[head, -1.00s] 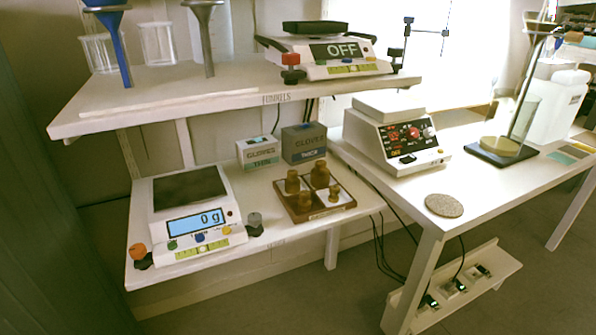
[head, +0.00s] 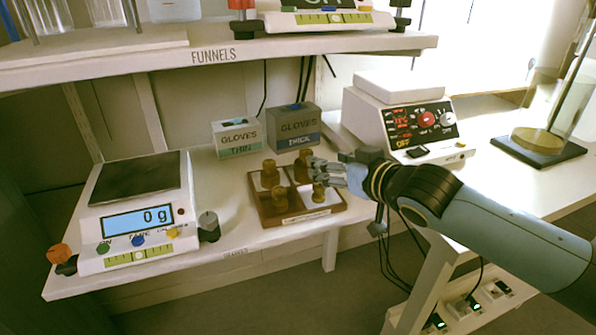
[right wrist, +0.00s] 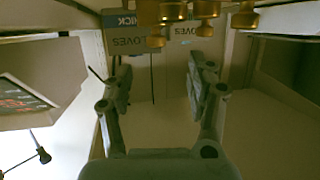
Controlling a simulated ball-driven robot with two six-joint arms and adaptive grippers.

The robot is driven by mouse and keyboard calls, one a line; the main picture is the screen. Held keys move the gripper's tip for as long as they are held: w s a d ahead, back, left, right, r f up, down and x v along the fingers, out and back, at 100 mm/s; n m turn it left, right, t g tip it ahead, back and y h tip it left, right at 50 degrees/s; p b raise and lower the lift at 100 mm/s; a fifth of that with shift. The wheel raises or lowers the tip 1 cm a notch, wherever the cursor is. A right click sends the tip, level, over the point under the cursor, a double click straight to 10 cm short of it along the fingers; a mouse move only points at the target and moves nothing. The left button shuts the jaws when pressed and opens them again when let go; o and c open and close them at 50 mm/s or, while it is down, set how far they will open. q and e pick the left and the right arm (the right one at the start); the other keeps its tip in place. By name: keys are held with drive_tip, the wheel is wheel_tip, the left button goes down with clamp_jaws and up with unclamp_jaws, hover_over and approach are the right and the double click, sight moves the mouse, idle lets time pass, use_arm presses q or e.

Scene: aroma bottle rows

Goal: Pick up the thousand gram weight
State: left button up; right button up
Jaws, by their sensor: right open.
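My left gripper is out of view.
A scale reading 0 g (head: 137,218) stands left of the tray. Thin (head: 237,139) and thick (head: 294,130) glove boxes stand behind it. The upper shelf (head: 215,55) overhangs the back. A hot-plate device (head: 410,125) sits on the right-hand table.

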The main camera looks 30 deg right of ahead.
sight(310, 154)
drive_tip(key=x, duration=0.3)
drive_tip(key=shift+d+f+b, duration=0.15)
drive_tip(key=shift+b, duration=0.2)
drive_tip(key=shift+w+f, duration=0.1)
drive_tip(key=shift+w, duration=0.45)
drive_tip(key=b+x, duration=0.2)
drive_tip(key=x, duration=0.2)
drive_tip(key=shift+s+d+f, duration=0.1)
drive_tip(key=shift+d+f, duration=0.05)
drive_tip(key=shift+w, duration=0.35)
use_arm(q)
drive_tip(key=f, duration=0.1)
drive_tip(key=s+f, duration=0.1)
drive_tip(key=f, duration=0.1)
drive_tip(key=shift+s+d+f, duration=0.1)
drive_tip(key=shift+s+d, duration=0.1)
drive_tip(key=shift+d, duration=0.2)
use_arm(e)
drive_tip(key=shift+c, duration=0.2)
clamp_jaws()
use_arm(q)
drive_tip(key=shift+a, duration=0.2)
use_arm(e)
drive_tip(key=shift+r, duration=0.2)
